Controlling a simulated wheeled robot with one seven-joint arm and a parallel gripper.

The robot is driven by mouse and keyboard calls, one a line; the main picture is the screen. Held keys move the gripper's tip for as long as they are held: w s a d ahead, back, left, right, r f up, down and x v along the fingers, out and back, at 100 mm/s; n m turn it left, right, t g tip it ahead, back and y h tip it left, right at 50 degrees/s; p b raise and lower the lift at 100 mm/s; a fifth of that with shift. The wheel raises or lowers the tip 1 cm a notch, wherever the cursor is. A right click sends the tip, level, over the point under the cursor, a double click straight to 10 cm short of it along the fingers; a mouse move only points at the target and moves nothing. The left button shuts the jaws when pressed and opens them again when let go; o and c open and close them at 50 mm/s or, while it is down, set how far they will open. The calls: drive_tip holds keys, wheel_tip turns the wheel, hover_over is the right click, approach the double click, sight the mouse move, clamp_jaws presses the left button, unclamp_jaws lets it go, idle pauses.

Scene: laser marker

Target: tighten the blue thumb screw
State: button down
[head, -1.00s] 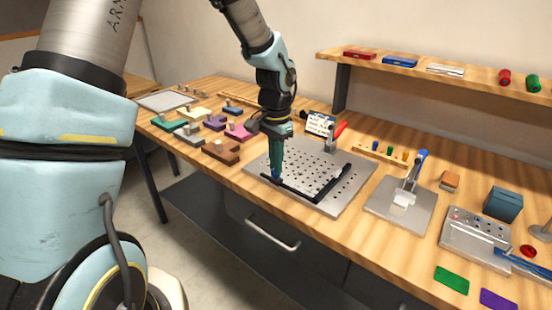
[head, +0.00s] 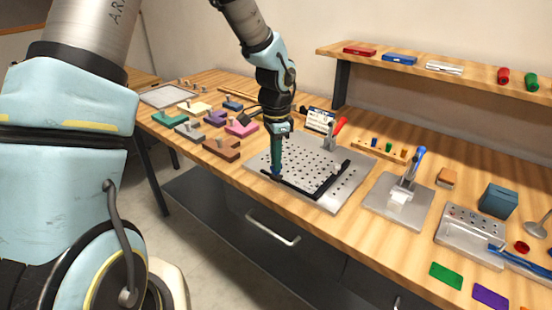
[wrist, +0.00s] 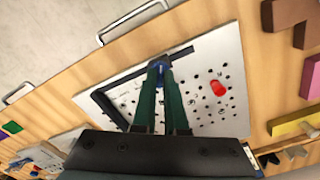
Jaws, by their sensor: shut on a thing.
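The blue thumb screw (wrist: 158,68) shows between my fingertips in the wrist view, at the black L-shaped fence on the perforated metal plate (head: 340,166). My gripper (head: 277,172) points straight down over the plate's near left part, its green fingers shut on the screw. In the head view the fingers hide most of the screw. The black fence (head: 300,189) runs along the plate's front edge and turns up its right side.
A red-handled clamp (head: 336,132) stands at the plate's back, also seen in the wrist view (wrist: 218,88). Coloured blocks (head: 221,149) lie to the left. A second fixture with a blue-handled clamp (head: 412,168) stands to the right. A shelf (head: 460,74) runs along the wall.

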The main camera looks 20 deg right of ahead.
drive_tip(key=c, duration=1)
unclamp_jaws()
drive_tip(key=shift+o, duration=0.2)
wheel_tip(320, 180, up, 11)
drive_tip(key=b, duration=0.2)
drive_tip(key=shift+f, duration=0.1)
drive_tip(key=s+a+f+n, duration=0.2)
drive_tip(key=a+n, duration=0.6)
drive_tip(key=a, duration=0.7)
drive_tip(key=s+a+f+n+t, duration=0.1)
drive_tip(key=s+a+f+n, duration=0.1)
drive_tip(key=a+n, duration=0.7)
drive_tip(key=a, duration=0.6)
drive_tip(key=shift+a+t, duration=0.15)
drive_tip(key=shift+t, duration=0.15)
